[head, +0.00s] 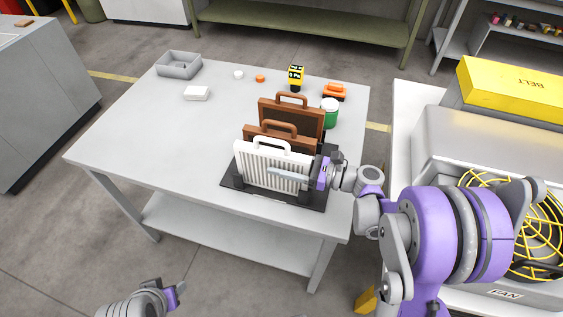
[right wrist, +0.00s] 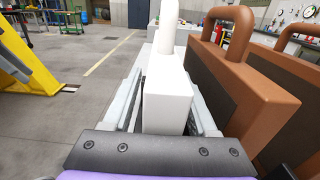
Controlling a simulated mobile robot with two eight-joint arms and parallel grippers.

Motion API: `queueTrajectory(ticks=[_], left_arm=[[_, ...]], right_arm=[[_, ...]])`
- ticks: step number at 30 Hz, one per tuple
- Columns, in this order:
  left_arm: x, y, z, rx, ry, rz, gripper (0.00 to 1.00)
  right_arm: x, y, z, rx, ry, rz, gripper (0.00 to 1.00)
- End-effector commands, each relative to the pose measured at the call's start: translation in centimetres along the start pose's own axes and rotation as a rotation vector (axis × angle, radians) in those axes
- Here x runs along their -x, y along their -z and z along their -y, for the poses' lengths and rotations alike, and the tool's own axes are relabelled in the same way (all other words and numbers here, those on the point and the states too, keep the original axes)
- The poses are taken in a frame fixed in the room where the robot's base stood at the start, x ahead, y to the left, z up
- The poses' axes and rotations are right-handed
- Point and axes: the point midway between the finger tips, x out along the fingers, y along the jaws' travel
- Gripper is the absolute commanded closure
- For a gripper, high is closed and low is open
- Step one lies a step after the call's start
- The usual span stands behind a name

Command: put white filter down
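The white filter (head: 272,168) is a slatted panel with a loop handle on top. It stands upright at the front of a black rack (head: 315,199) on the table, and I cannot tell whether it rests fully in it. My right gripper (head: 292,176) is at its right edge, fingers on both faces, apparently closed on it. In the right wrist view, the filter's white end (right wrist: 167,105) is between the fingers (right wrist: 167,85). My left gripper (head: 176,293) is low at the bottom left, away from the table; its opening is unclear.
Two brown framed filters (head: 291,110) stand close behind the white one. A green-and-white can (head: 330,113), orange item (head: 334,91), yellow device (head: 296,77), grey tray (head: 178,65) and white box (head: 197,93) are on the table (head: 150,130). Its left half is mostly clear.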

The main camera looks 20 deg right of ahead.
Motion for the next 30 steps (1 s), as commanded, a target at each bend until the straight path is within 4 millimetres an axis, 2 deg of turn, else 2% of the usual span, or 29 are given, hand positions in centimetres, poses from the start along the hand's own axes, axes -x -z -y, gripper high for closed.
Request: queueTrajectory(ticks=[11, 21, 25, 30], left_arm=[[0.5, 0.3, 0.0, 0.000, 0.000, -0.002, 0.50], [-0.2, -0.1, 0.0, 0.000, 0.000, 0.001, 0.50], [-0.3, -0.2, 0.0, 0.000, 0.000, 0.001, 0.50], [-0.3, -0.2, 0.0, 0.000, 0.000, 0.001, 0.50]], right_arm=[[0.1, -0.6, 0.0, 0.001, 0.001, 0.000, 0.40], [5.8, -0.3, 0.1, 0.000, 0.004, -0.001, 0.40], [7.1, -0.3, 0.0, 0.000, 0.002, 0.000, 0.40], [7.5, -0.3, 0.0, 0.000, 0.000, 0.000, 0.40]])
